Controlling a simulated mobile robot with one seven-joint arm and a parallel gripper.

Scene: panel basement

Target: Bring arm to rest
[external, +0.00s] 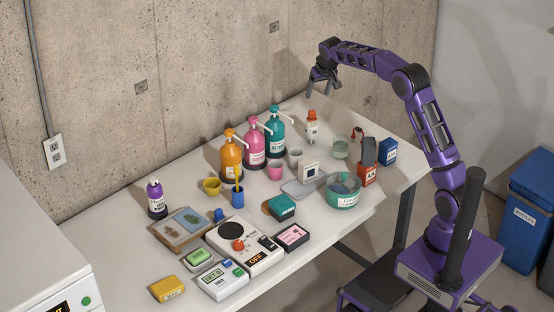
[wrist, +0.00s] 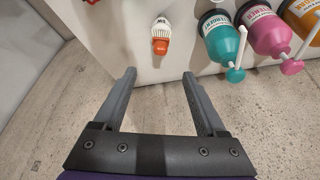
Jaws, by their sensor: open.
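My purple arm reaches up from its base at the right of the table, with the upper links bent over the table's far end. My gripper (external: 322,78) hangs above the back of the table near the concrete wall, pointing down. In the wrist view my gripper (wrist: 162,95) shows two grey fingers spread apart with nothing between them. A small white bottle with an orange cap (external: 312,126) stands on the table below the gripper. It also shows just beyond the fingers in the wrist view (wrist: 161,36), apart from them.
Teal (external: 275,133), pink (external: 253,146) and orange (external: 230,155) pump bottles stand along the back. A green-banded round container (external: 343,190), red box (external: 368,174) and blue box (external: 388,151) sit at the right. The concrete wall (external: 190,70) is close behind the gripper; air above the table is clear.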

